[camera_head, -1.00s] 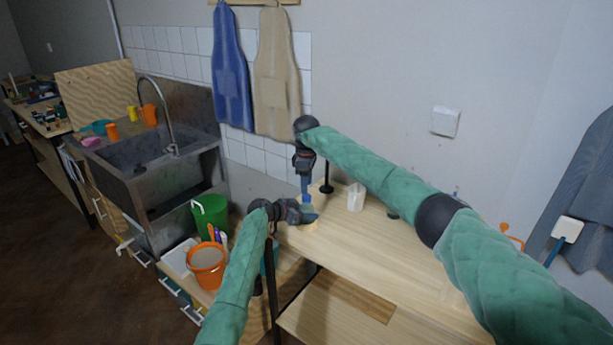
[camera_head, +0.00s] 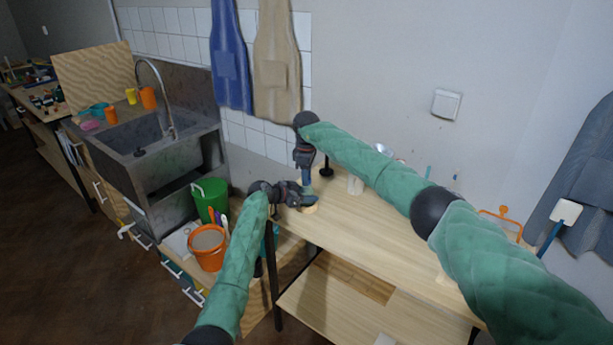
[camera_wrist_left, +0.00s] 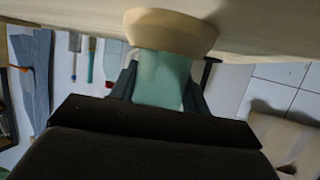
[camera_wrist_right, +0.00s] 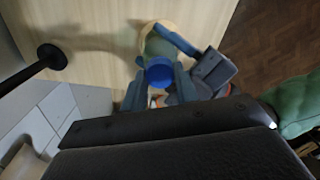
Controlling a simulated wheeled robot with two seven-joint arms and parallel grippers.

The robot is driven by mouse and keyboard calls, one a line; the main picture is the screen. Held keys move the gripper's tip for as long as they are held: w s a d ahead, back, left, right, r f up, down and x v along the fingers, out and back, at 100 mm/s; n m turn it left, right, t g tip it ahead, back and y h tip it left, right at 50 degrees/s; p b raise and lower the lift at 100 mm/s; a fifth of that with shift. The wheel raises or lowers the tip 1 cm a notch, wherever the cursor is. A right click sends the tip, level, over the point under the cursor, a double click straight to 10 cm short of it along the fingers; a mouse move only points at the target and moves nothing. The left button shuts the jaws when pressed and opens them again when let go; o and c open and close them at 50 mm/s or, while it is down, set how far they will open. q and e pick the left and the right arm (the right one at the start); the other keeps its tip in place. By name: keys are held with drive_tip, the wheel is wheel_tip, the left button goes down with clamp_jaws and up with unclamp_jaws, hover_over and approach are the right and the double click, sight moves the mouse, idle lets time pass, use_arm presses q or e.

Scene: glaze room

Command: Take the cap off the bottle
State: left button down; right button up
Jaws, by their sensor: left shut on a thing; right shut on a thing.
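A translucent green-teal bottle (camera_wrist_left: 162,80) stands upright on a round pale wooden base (camera_wrist_left: 170,33) on the table; the base also shows in the head view (camera_head: 309,209). My left gripper (camera_head: 304,196) comes in from the side and is shut on the bottle's body. The blue cap (camera_wrist_right: 158,73) is on top of the bottle in the right wrist view. My right gripper (camera_wrist_right: 157,92) points down from above, shut on the cap between its two fingers. In the head view the grippers hide most of the bottle and cap.
An orange bucket (camera_head: 208,258) and a green bucket (camera_head: 211,195) stand left and lower. The table's middle is clear.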

drive_tip(key=n, duration=0.3)
drive_tip(key=shift+d+r, duration=0.1)
drive_tip(key=n, duration=0.4)
drive_tip(key=shift+w+n, duration=0.1)
drive_tip(key=shift+n, duration=0.2)
drive_tip(key=n, duration=1.4)
drive_tip(key=shift+r, duration=0.1)
drive_tip(key=n, duration=0.7)
drive_tip(key=shift+w, duration=0.1)
drive_tip(key=n, duration=0.5)
drive_tip(key=shift+n, duration=0.3)
drive_tip(key=n, duration=0.7)
use_arm(q)
drive_tip(key=shift+f, duration=0.1)
use_arm(e)
drive_tip(key=n, duration=0.7)
drive_tip(key=shift+d, duration=0.1)
drive_tip(key=n, duration=0.6)
